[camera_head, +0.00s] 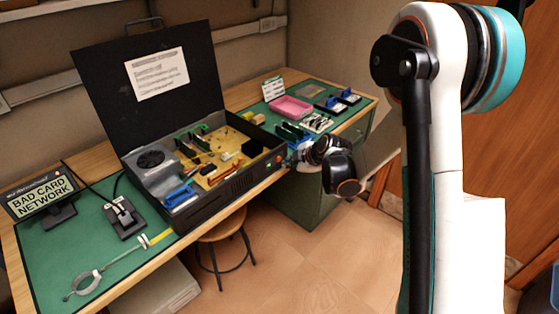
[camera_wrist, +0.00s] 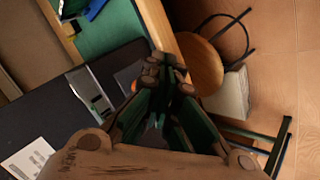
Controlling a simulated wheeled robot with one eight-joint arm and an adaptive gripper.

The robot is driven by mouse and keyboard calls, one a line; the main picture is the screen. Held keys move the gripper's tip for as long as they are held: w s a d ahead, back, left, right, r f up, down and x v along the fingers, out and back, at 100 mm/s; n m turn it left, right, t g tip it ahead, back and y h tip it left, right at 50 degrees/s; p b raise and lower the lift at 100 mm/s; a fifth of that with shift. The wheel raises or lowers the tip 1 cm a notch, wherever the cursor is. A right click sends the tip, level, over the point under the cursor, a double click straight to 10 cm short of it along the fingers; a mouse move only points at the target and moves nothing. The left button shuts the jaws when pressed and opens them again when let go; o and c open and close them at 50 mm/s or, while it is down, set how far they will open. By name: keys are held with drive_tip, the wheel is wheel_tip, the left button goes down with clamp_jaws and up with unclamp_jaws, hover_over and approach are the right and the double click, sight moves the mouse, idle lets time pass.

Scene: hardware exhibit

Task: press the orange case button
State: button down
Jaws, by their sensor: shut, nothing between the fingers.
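The black case (camera_head: 215,198) stands open on the workbench, its lid (camera_head: 150,80) raised with a paper sheet on it. A small orange-red spot, which looks like the case button (camera_head: 279,160), shows faintly near the right end of the case's front wall. My gripper (camera_head: 292,160) is just right of that end, pointing left at the case. I cannot tell whether it touches the case. In the wrist view my gripper (camera_wrist: 166,68) is shut and empty, with dark case surface to its left.
A "BAD CARD NETWORK" sign (camera_head: 42,199), a small black device (camera_head: 124,216) and a ring-ended metal tool (camera_head: 88,284) lie left of the case. A pink tray (camera_head: 291,107) and several parts lie beyond it. A stool (camera_head: 222,230) stands below the bench edge.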

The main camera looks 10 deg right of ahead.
idle(0.4)
drive_tip(key=shift+w+a, duration=0.25)
drive_tip(key=shift+w, duration=0.1)
drive_tip(key=shift+w+a, duration=0.3)
drive_tip(key=shift+w, duration=0.05)
idle(0.8)
drive_tip(key=shift+s+d, duration=0.1)
drive_tip(key=shift+s+d+b, duration=0.35)
drive_tip(key=shift+s+d, duration=0.05)
drive_tip(key=shift+s, duration=0.25)
drive_tip(key=shift+s+d, duration=0.1)
drive_tip(key=s+d, duration=0.1)
drive_tip(key=s, duration=0.1)
drive_tip(key=s+d, duration=0.1)
drive_tip(key=shift+s+d, duration=0.4)
idle(0.9)
